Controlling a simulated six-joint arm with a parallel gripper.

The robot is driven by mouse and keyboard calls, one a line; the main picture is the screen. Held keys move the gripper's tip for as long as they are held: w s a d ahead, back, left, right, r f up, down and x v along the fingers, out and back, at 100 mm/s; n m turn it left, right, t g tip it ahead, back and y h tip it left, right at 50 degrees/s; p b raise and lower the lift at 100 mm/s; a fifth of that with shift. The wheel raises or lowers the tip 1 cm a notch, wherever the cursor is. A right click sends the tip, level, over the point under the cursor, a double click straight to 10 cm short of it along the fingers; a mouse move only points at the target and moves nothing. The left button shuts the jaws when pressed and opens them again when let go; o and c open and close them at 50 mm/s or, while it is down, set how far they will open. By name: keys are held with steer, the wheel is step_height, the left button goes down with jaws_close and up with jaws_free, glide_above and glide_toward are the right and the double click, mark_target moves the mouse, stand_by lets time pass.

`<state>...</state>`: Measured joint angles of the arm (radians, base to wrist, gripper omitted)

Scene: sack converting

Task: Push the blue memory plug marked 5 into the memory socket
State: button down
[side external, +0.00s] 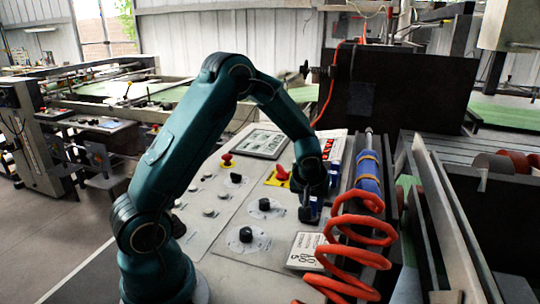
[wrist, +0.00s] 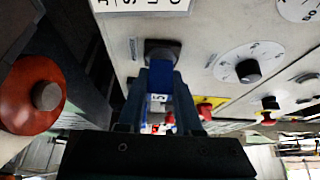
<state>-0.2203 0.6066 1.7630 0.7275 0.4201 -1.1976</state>
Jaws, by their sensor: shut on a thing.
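The memory socket (wrist: 162,46) looks like a dark square block on the grey panel, directly beyond the plug's far end. The plug's end overlaps it in the picture; I cannot tell whether it is touching or inside. In the side view my gripper (side external: 309,210) points down at the panel's right part, with a bit of blue showing at its fingers.
The control panel (side external: 222,220) carries black knobs (side external: 246,235), a red emergency button (side external: 227,158) and a display (side external: 265,143). A coiled red hose (side external: 345,255) and a blue cylinder (side external: 368,172) stand close to the right of my gripper. A red-orange roller (wrist: 32,95) is at left in the wrist view.

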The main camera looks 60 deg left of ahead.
steer(key=shift+f, duration=0.2)
steer(key=c, duration=0.5)
jaws_free()
